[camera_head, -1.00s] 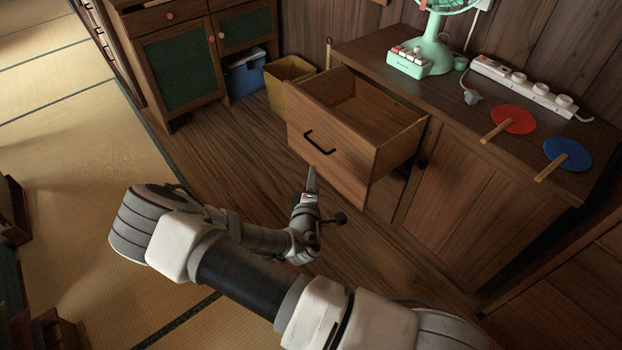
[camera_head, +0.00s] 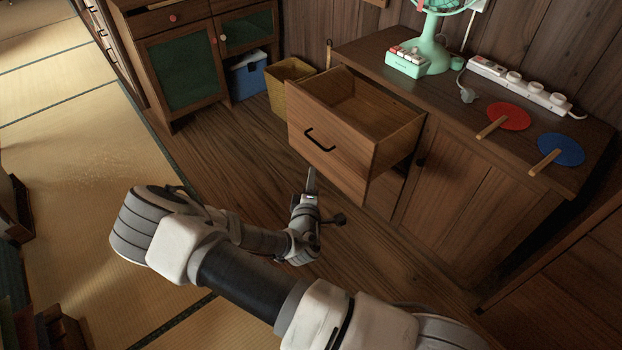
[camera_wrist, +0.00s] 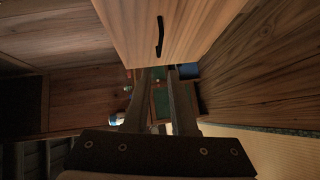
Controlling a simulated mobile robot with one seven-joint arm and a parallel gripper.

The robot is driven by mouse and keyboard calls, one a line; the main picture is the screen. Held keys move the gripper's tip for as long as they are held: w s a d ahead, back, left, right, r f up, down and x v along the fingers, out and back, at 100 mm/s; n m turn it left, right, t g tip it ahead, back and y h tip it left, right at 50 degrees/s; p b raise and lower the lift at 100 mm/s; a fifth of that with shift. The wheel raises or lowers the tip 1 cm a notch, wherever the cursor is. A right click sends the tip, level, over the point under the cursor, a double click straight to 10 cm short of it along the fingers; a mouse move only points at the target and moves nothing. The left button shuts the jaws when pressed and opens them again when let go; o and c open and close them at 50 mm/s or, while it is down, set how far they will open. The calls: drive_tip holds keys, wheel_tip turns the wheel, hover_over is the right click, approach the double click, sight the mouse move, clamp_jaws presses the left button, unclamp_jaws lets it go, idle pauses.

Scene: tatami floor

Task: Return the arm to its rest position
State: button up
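My arm (camera_head: 250,280) is bent low across the front of the head view, over the wooden floor. My gripper (camera_head: 311,172) points away from me, close below the front of the open drawer (camera_head: 330,150); I cannot tell how wide the gap is. In the wrist view my gripper (camera_wrist: 158,74) shows two fingers apart with nothing between them. The drawer front with its black handle (camera_wrist: 160,36) fills the top of that view, and the handle is not held.
The drawer sticks out of a low cabinet (camera_head: 465,200). A yellow bin (camera_head: 290,90) and a blue bin (camera_head: 248,76) stand behind. Tatami lies left.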

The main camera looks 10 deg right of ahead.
idle(0.3)
drive_tip(key=s+r+m+g+y, duration=0.2)
drive_tip(key=s+r+m+g, duration=0.15)
drive_tip(key=r, duration=0.35)
drive_tip(key=s+a+r+m+g+y, duration=0.1)
drive_tip(key=s+r+m+g, duration=0.2)
drive_tip(key=r+m, duration=0.3)
drive_tip(key=s+r+m+g+y, duration=0.2)
drive_tip(key=s+r+m+g, duration=0.1)
drive_tip(key=r, duration=0.5)
drive_tip(key=s+d+r+m+h, duration=0.1)
drive_tip(key=s+d+r, duration=0.2)
drive_tip(key=s+r, duration=0.45)
drive_tip(key=s+d+r, duration=0.4)
drive_tip(key=s, duration=0.6)
wheel_tip(320, 180, up, 24)
drive_tip(key=p, duration=2.3)
drive_tip(key=shift+s+g+p, duration=0.3)
drive_tip(key=shift+s+g, duration=0.05)
drive_tip(key=shift+s, duration=0.1)
drive_tip(key=shift+f, duration=0.1)
